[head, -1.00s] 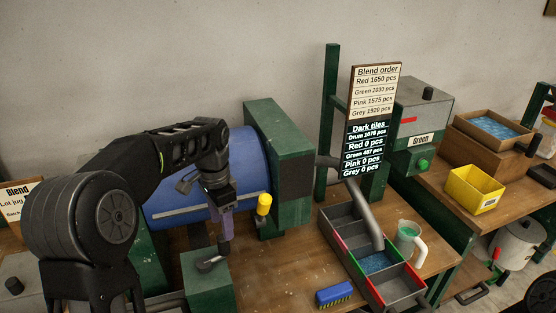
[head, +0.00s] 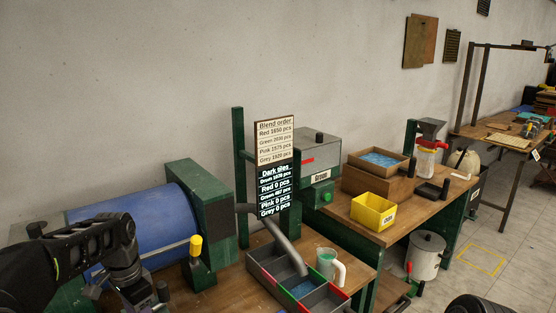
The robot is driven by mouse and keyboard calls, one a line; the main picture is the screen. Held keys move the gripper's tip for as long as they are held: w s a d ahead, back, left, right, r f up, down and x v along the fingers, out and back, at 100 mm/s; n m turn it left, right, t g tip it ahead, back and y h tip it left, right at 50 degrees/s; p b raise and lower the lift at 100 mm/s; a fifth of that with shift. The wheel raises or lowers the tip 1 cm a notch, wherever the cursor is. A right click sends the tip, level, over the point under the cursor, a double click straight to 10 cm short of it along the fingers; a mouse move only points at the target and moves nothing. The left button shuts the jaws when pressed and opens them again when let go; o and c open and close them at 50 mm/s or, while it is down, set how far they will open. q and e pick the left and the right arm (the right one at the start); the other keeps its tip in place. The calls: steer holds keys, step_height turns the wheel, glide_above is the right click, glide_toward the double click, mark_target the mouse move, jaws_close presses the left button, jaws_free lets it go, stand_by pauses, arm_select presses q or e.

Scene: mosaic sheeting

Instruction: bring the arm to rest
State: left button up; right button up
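My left arm comes in at the lower left, its forearm running in front of the blue drum (head: 140,228). Its wrist points down near the bottom edge, and the fingers are cut off below the frame. My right gripper is not in view; only a dark rounded shape shows at the bottom right edge. The drum lies on its side in a green frame on the wooden bench, partly hidden by my arm. A yellow-topped lever (head: 196,246) stands right of my wrist.
A divided tray (head: 262,277) with blue tiles sits under a grey chute (head: 284,242). A jug (head: 327,262) stands beside it. A yellow bin (head: 373,211) and a wooden box (head: 372,182) are on the bench at right. Floor is open at far right.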

arm_select(q)
steer(key=s+d+f+n+h, duration=0.1)
steer(key=s+d+f, duration=0.1)
steer(key=d+f, duration=0.65)
steer(key=s+d+f+n+h, duration=0.1)
steer(key=s+d+f+n, duration=0.15)
steer(key=f, duration=1.15)
steer(key=s+d+f+n, duration=0.2)
steer(key=s+d+f, duration=0.1)
steer(key=s, duration=0.3)
steer(key=s+d+f+n+h, duration=0.1)
steer(key=s+d+f, duration=0.3)
steer(key=s, duration=0.3)
steer(key=s+d+f+n+h, duration=0.1)
steer(key=s+d+f+n, duration=0.1)
steer(key=s+d+f, duration=0.2)
steer(key=s+d, duration=0.1)
steer(key=s, duration=0.1)
steer(key=shift+s+d+n, duration=0.3)
steer(key=shift+d+n, duration=0.05)
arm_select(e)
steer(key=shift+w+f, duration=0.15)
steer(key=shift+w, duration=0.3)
